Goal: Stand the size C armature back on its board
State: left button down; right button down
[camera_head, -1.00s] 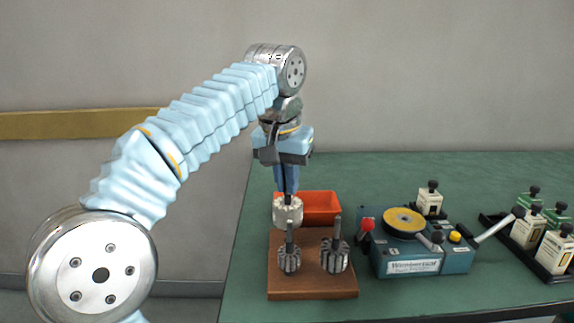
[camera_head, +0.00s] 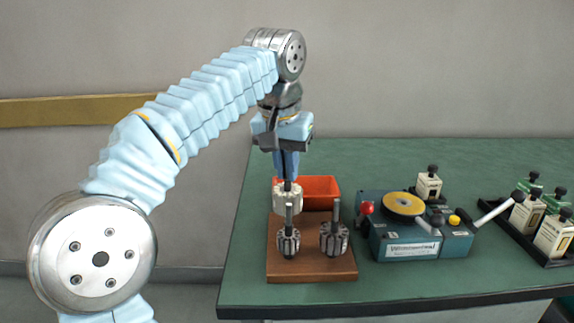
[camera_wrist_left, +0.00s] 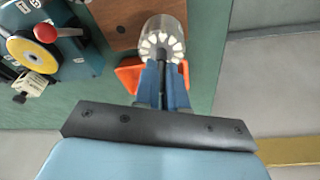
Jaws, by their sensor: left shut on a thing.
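My left gripper (camera_head: 287,168) points straight down and is shut on the shaft of a pale, white-slotted armature (camera_head: 287,199). The armature hangs upright at the back left of the brown wooden board (camera_head: 312,284). In the left wrist view the gripper's fingers (camera_wrist_left: 165,82) close on the shaft above the armature (camera_wrist_left: 162,38). I cannot tell whether its lower end touches the board. Two darker grey armatures stand on the board in front, one at left (camera_head: 288,241) and one at right (camera_head: 333,238). My right gripper is not in view.
An orange bin (camera_head: 320,190) sits behind the board. A teal winding machine (camera_head: 410,246) with a yellow disc and a red knob (camera_head: 366,208) stands to the right. A black rack (camera_head: 550,252) with labelled blocks is at far right. The table's left edge is close to the board.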

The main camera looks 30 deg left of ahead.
pick_arm(q)
jog(key=shift+f+b, duration=0.8)
jog(key=shift+f, duration=0.25)
jog(key=c, duration=1.1)
grip_release()
notch_tip(320, 180, up, 3)
jog(key=p, duration=0.3)
jog(key=shift+f, duration=0.1)
jog(key=shift+b, duration=0.3)
jog(key=shift+r, duration=0.85)
jog(key=shift+s+r, duration=0.1)
